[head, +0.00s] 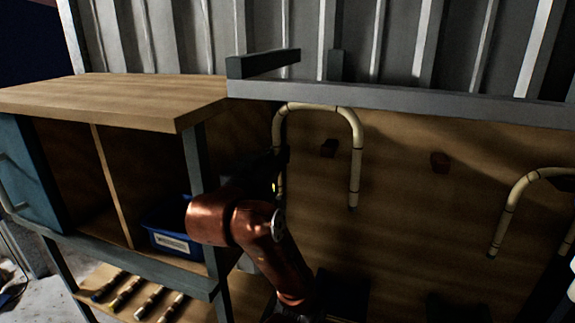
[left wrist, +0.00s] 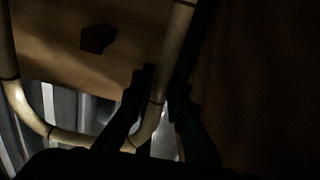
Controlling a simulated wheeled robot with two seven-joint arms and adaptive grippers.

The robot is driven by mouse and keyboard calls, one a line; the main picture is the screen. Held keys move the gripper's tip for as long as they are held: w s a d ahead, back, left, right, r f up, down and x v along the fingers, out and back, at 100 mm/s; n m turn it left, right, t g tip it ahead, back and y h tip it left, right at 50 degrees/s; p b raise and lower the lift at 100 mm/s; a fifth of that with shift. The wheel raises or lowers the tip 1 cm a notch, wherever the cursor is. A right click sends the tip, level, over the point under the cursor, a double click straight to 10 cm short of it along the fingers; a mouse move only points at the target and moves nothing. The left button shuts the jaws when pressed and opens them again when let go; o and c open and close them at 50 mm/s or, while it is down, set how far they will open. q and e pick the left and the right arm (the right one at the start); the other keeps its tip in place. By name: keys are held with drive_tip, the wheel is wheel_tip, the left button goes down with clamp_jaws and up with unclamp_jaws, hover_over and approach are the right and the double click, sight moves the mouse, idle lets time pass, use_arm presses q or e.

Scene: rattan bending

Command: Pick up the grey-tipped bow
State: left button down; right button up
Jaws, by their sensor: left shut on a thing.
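A pale cane bow (head: 320,106), bent like an upside-down U with dark bands, stands upright in front of the wooden panel in the head view. Its right leg hangs free and ends in a darker tip; its left leg is partly hidden by my gripper. My left gripper (head: 280,160) is shut on that left leg. In the left wrist view the bow (left wrist: 90,139) curves across the lower left, and one leg passes between the dark fingers (left wrist: 163,88). A second, similar bow (head: 508,205) shows at the right edge. The dim light leaves the tip colours uncertain. My right gripper is not in view.
A wooden-topped workbench (head: 120,100) stands at left, with a blue bin (head: 170,243) inside and several rods on its lower shelf (head: 100,277). A grey rail (head: 420,100) runs above the panel.

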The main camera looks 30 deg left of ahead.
use_arm(q)
drive_tip(key=shift+s+r+p, duration=0.65)
drive_tip(key=shift+s, duration=0.2)
drive_tip(key=shift+s+d+r+p, duration=0.15)
drive_tip(key=shift+s+r+p, duration=0.05)
drive_tip(key=shift+s+p, duration=0.4)
drive_tip(key=shift+s+r, duration=0.15)
drive_tip(key=shift+s, duration=0.4)
drive_tip(key=shift+s+r, duration=0.15)
drive_tip(key=shift+s, duration=0.4)
